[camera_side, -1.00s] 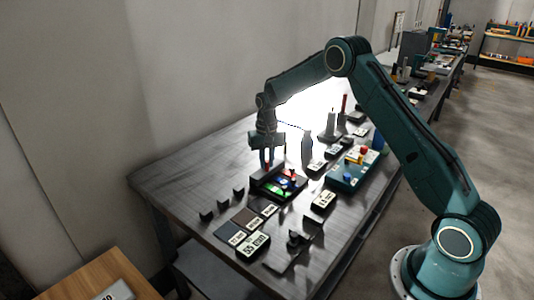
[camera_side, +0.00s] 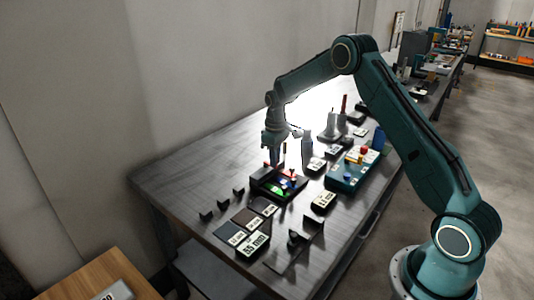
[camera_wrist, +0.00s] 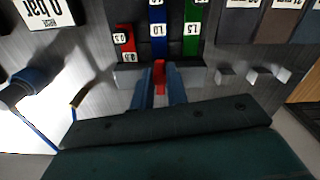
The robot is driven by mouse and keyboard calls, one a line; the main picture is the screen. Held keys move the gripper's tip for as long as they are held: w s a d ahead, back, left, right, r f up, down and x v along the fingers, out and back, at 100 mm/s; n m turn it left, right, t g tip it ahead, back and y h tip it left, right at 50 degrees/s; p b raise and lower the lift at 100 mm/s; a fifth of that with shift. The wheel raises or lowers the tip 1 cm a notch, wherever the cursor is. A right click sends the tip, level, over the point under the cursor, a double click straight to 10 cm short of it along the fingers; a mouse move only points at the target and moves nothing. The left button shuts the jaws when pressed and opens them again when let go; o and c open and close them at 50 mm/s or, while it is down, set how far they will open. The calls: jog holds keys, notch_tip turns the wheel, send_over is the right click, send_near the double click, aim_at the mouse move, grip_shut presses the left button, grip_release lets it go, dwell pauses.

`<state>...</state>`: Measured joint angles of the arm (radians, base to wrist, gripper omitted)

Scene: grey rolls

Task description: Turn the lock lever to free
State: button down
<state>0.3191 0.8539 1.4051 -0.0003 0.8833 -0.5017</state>
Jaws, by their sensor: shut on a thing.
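The red lock lever (camera_wrist: 159,72) stands between my fingertips in the wrist view, at the grey edge bar of a dark block holder (camera_wrist: 192,75). My gripper (camera_wrist: 160,88) is shut on it, one finger on each side. In the side view my gripper (camera_side: 275,163) points down at the back left edge of the holder (camera_side: 264,192). The fingers hide most of the lever there, and its exact angle is hard to tell. Red, blue (camera_wrist: 158,30) and green (camera_wrist: 191,28) labelled blocks sit in the holder.
A teal box with coloured knobs (camera_side: 345,178) stands to the right of the holder. Several small dark blocks (camera_side: 222,203) lie to the left, and label plates (camera_side: 253,243) in front. The table's left part is clear.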

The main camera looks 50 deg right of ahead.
jog(key=shift+d, duration=0.1)
dwell(0.4)
jog(key=c, duration=1.4)
grip_release()
jog(key=shift+r, duration=0.1)
notch_tip(320, 180, up, 14)
jog(key=shift+f, duration=0.15)
